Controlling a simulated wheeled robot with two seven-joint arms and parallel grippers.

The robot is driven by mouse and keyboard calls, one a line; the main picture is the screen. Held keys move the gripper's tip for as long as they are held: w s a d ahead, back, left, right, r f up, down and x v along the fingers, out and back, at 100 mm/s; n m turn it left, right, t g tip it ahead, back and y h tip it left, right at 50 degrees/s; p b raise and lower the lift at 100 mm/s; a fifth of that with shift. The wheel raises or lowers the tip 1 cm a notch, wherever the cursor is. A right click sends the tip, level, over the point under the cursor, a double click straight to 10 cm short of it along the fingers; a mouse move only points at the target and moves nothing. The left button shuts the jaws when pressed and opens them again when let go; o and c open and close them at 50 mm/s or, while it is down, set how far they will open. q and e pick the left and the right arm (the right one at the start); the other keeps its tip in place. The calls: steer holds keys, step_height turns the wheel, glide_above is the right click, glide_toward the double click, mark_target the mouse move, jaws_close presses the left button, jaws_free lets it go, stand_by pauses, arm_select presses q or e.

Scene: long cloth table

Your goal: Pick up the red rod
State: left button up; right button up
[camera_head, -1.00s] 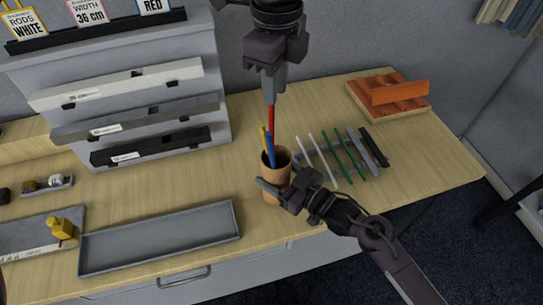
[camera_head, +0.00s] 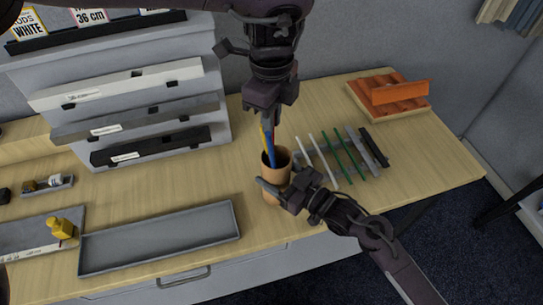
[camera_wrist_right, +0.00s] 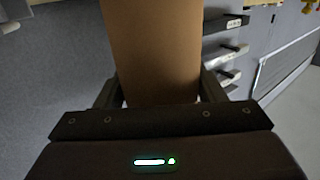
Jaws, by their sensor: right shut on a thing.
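A brown cup (camera_head: 278,178) stands near the table's front edge with a yellow rod (camera_head: 263,138) and a blue rod (camera_head: 270,150) sticking up from it. My right gripper (camera_head: 280,188) is shut on the cup; its wall fills the space between the fingers in the right wrist view (camera_wrist_right: 155,50). My left gripper (camera_head: 271,118) points down just above the cup, its fingertips close to the rod tops. I cannot make out the red rod now; the left gripper and the other rods may hide it. Whether the left fingers are open or shut is unclear.
White, green, grey and black rods (camera_head: 345,155) lie right of the cup. An orange-brown grooved holder (camera_head: 402,107) stands at the back right. A long grey tray (camera_head: 160,262) lies front left, below the rod shelf (camera_head: 160,145). A yellow object (camera_head: 62,228) stands at the left.

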arm_select(q)
jaws_close()
step_height(320, 180, up, 18)
steer(key=s+a, duration=0.2)
steer(key=a, duration=0.6)
steer(key=s+a, duration=0.3)
steer(key=a, duration=0.6)
steer(key=shift+s, duration=0.25)
arm_select(e)
steer(key=o, duration=1.1)
steer(key=shift+c, duration=0.2)
steer(key=shift+d, duration=0.1)
